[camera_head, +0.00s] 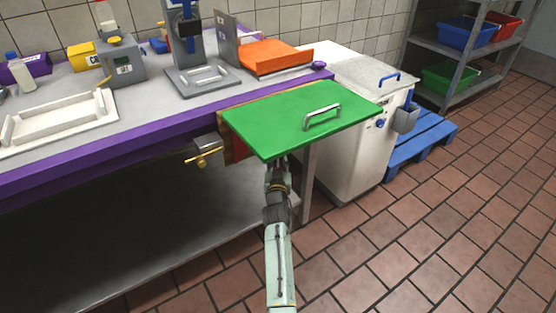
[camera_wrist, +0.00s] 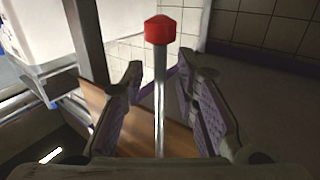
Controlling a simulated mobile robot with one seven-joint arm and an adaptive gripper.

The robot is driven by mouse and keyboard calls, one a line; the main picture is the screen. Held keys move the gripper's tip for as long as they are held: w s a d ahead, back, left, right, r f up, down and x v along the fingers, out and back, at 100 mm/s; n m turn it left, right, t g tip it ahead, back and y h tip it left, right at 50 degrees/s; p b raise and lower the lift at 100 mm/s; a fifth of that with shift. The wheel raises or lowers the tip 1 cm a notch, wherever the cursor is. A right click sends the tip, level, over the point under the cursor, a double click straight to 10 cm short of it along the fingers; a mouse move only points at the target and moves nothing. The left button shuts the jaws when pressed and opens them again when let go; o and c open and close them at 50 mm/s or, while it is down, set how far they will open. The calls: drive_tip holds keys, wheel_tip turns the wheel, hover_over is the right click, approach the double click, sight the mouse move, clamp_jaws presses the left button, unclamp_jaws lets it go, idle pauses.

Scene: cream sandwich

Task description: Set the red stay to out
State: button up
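The red stay (camera_wrist: 160,30) shows in the wrist view as a metal rod with a red faceted tip. The rod runs down the middle of the view, between my gripper's two fingers. My gripper (camera_wrist: 168,85) is open, with a finger on each side of the rod and visible gaps to both. In the head view my gripper (camera_head: 278,166) is just below the near edge of the green flap (camera_head: 275,122), which has a metal handle. The flap hides the stay and my fingertips there. I cannot tell where the stay's lower end joins.
A brass handle (camera_head: 203,156) sticks out from the bench front, left of the flap. A white chest (camera_head: 345,160) stands behind and right of it, with a blue pallet (camera_head: 425,137) beyond. The purple-edged bench (camera_head: 90,165) is at left. Tiled floor is clear at right.

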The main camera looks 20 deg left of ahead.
drive_tip(key=shift+c, duration=0.5)
clamp_jaws()
idle(0.4)
